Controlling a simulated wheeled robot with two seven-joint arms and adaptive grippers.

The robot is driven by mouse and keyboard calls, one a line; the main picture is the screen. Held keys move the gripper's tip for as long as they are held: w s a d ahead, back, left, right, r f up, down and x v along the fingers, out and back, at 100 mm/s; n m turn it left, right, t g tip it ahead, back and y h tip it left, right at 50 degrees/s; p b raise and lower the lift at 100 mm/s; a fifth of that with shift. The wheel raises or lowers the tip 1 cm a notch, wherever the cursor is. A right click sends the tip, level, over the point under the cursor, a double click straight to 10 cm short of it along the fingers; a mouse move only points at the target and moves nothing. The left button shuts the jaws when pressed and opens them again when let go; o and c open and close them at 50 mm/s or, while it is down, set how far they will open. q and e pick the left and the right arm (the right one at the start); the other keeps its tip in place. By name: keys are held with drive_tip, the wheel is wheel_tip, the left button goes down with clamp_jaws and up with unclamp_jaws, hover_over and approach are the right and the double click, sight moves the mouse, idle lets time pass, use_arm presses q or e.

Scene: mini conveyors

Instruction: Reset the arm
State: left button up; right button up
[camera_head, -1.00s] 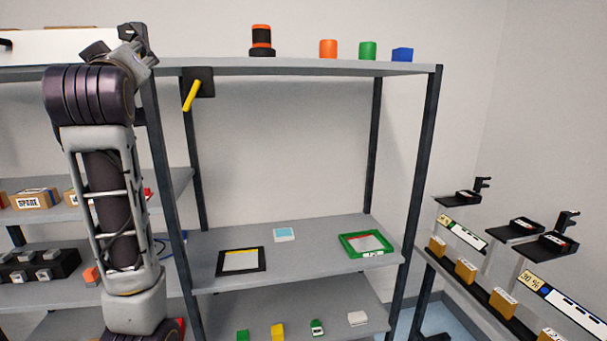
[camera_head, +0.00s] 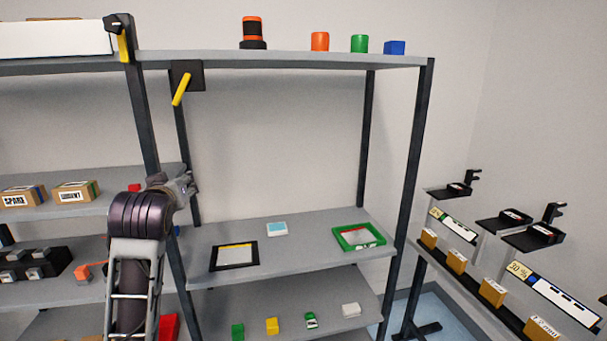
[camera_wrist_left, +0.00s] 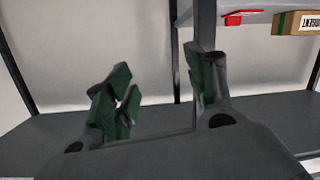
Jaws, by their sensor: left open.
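My left gripper (camera_head: 188,186) is small and partly hidden at the top of my left arm, in front of the shelf post in the head view. In the left wrist view the left gripper (camera_wrist_left: 160,90) shows two separate green-padded fingers with nothing between them. Beyond them is a bare grey shelf surface. My right gripper does not show in either view.
A shelf rack (camera_head: 280,62) bears colored pieces on top, a green tray (camera_head: 372,243) and a black-framed panel (camera_head: 255,254) below. Boxes (camera_head: 76,191) sit at the left. A conveyor with brown boxes (camera_head: 492,292) stands at the right.

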use_arm(q)
drive_tip(key=s+d+f+m+g+h, duration=0.1)
drive_tip(key=s+d+f+m+g, duration=0.3)
drive_tip(key=f, duration=1)
drive_tip(key=s+f+g+h, duration=0.2)
drive_tip(key=s+f, duration=0.4)
drive_tip(key=f, duration=0.8)
drive_tip(key=s+d+f+m+g+h, duration=0.1)
drive_tip(key=s+d+f+m+g, duration=0.15)
drive_tip(key=s+f, duration=0.7)
drive_tip(key=s+d+f+m+g, duration=0.1)
drive_tip(key=s+d+f+g, duration=0.15)
drive_tip(key=s+f, duration=0.7)
drive_tip(key=s+a+f+g, duration=0.1)
drive_tip(key=s+f, duration=0.1)
drive_tip(key=f, duration=1.3)
drive_tip(key=s+f+g, duration=0.1)
drive_tip(key=s+f, duration=0.1)
drive_tip(key=f, duration=1.4)
drive_tip(key=s+a+f, duration=0.2)
drive_tip(key=s+f, duration=0.7)
drive_tip(key=s, duration=0.2)
drive_tip(key=s+a+f, duration=0.2)
drive_tip(key=s+f, duration=0.8)
drive_tip(key=s, duration=0.1)
drive_tip(key=shift+a+f+g, duration=0.3)
drive_tip(key=shift+a+g, duration=0.1)
